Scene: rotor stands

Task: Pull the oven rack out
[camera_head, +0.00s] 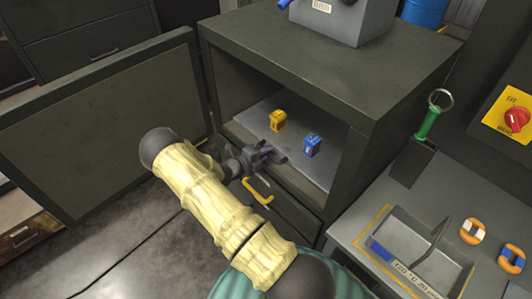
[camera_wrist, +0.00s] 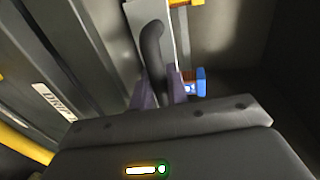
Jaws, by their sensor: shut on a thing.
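The oven is a dark grey cabinet (camera_head: 345,85) with its door (camera_head: 95,125) swung open to the left. The rack (camera_head: 318,178), a flat light grey plate, lies inside it near the floor. A yellow block (camera_head: 278,121) and a blue block (camera_head: 312,145) stand on it. My gripper (camera_head: 270,153) is at the front edge of the rack, left of the blue block. In the wrist view my gripper (camera_wrist: 162,88) is shut on a dark curved handle (camera_wrist: 153,48) at the rack. The blue block (camera_wrist: 201,82) shows just beside the fingers.
Below the rack is a drawer with a yellow handle (camera_head: 258,190); its label (camera_wrist: 54,102) shows in the wrist view. At right a bench holds a grey tray (camera_head: 440,258), orange-rimmed discs (camera_head: 472,231) and a green-handled tool (camera_head: 428,122). Floor (camera_head: 110,235) is clear at left.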

